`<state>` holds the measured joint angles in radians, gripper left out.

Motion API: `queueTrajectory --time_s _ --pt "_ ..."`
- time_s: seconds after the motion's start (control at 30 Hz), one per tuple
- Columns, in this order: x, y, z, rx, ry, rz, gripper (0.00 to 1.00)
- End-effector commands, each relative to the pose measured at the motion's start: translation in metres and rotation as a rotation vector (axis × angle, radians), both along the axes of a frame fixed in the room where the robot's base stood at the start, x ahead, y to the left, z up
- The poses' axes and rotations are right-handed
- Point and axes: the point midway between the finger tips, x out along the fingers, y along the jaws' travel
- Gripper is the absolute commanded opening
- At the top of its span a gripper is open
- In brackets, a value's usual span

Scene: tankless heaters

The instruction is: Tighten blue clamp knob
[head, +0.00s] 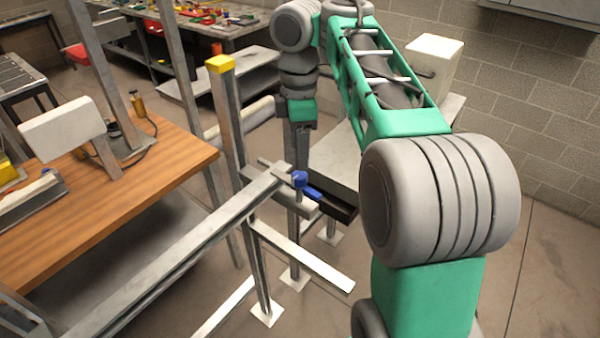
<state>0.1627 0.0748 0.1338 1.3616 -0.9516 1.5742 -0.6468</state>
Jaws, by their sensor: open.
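The blue clamp knob (300,179) stands upright at the centre of the head view, on a clamp at the end of a grey metal rail. A blue handle-like piece (314,193) sticks out just right of and below it. My arm reaches up from the lower right, over the top, and down to a grey and green wrist above and behind the knob in the picture. Nothing visible of my arm touches the knob.
A grey post with a yellow cap (229,120) rises left of the knob. A black box-like piece (338,201) sits right of it. A wooden-topped bench (150,180) is at left, a cluttered workbench (235,38) behind. A white box (437,58) stands at right.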

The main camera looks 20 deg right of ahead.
Motion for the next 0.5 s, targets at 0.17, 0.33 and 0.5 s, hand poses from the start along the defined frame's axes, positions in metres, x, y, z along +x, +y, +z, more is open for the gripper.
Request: queueTrajectory --time_s 0.17,0.33,0.5 --pt "0.000 0.000 -0.046 0.002 0.000 -0.003 0.54" --pt "0.000 0.000 -0.063 0.002 -0.002 -0.005 0.54" --pt "0.000 0.000 -0.064 0.002 -0.002 -0.006 0.54"
